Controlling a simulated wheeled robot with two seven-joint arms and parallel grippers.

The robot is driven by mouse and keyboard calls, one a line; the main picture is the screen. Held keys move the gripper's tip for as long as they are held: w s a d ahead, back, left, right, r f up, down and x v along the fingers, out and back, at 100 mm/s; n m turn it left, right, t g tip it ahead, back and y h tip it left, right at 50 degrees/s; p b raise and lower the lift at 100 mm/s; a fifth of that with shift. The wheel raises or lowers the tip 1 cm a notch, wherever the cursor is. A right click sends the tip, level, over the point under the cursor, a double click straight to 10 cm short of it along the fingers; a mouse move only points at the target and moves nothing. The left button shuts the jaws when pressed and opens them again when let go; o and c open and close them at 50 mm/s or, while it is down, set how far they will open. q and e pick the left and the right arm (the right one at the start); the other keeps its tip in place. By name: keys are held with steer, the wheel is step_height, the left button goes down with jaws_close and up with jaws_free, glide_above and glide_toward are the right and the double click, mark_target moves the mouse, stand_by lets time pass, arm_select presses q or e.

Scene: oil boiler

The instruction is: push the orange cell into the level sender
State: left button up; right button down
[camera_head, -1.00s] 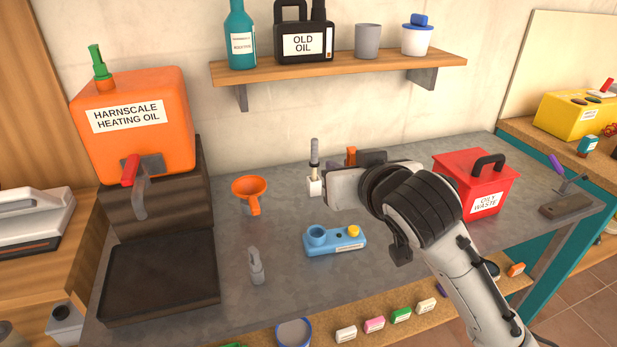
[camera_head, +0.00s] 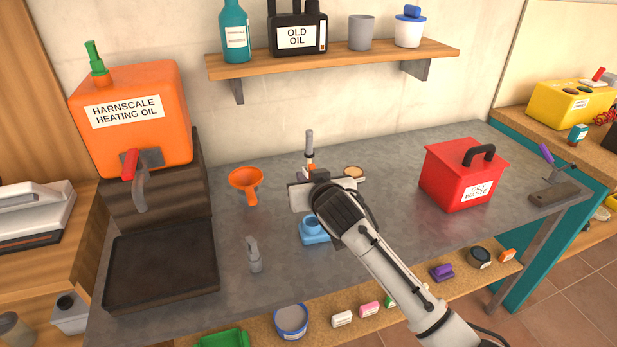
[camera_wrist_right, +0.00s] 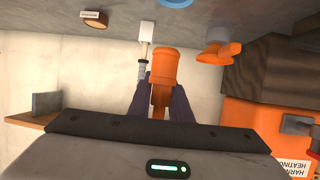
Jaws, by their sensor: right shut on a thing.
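The orange cell (camera_wrist_right: 163,68) is a short orange cylinder, held between the two dark fingers of my right gripper (camera_wrist_right: 164,92) in the right wrist view. In the head view only a bit of orange (camera_head: 312,167) shows above my right gripper (camera_head: 314,176), which hides the rest. No readable label marks the level sender. A white fitting with an upright grey stem (camera_head: 309,143) stands just behind the gripper; it also shows beside the cell in the wrist view (camera_wrist_right: 146,32). A blue block with a round socket (camera_head: 313,232) lies in front, partly hidden by my arm. My left gripper is out of view.
An orange funnel (camera_head: 246,181) and a small grey part (camera_head: 254,254) are on the grey bench to the left. A round tan-topped piece (camera_head: 353,171) lies right of the gripper. A red oily waste bin (camera_head: 461,178) stands farther right. A shelf (camera_head: 340,62) hangs above.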

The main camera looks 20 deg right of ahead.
step_height(320, 180, down, 5)
steer(key=b, duration=0.3)
steer(key=shift+r, duration=0.15)
steer(key=shift+s+p, duration=0.1)
steer(key=shift+p, duration=0.45)
stand_by(1.2)
stand_by(0.5)
steer(key=shift+f+b, duration=1.1)
steer(key=shift+f, duration=0.8)
steer(key=c, duration=1.5)
jaws_free()
steer(key=shift+c, duration=0.2)
